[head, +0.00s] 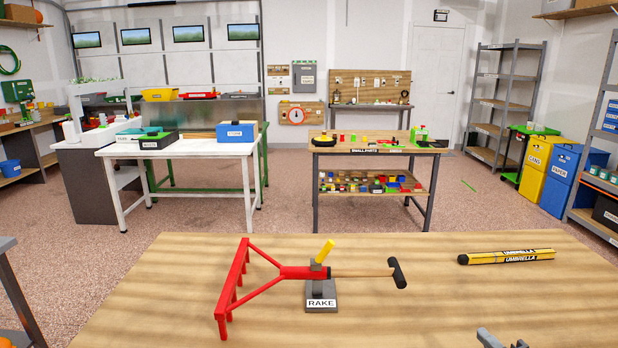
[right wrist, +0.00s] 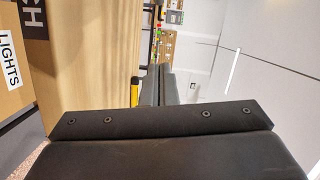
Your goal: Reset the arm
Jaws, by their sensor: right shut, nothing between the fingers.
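The tips of my right gripper (head: 502,340) show at the bottom edge of the head view, right of the middle, over the near part of the wooden table (head: 430,310). In the right wrist view its two dark fingers (right wrist: 157,85) lie side by side, shut and empty. A red rake (head: 304,272) with a wooden handle rests on a grey stand labelled RAKE, to the left of the gripper and apart from it. My left gripper is not in view.
A yellow umbrella (head: 506,256) lies on the table beyond my right gripper; it is apart from it. The table between rake and umbrella is clear. A second bench (head: 376,151) and a white table (head: 182,148) stand farther back.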

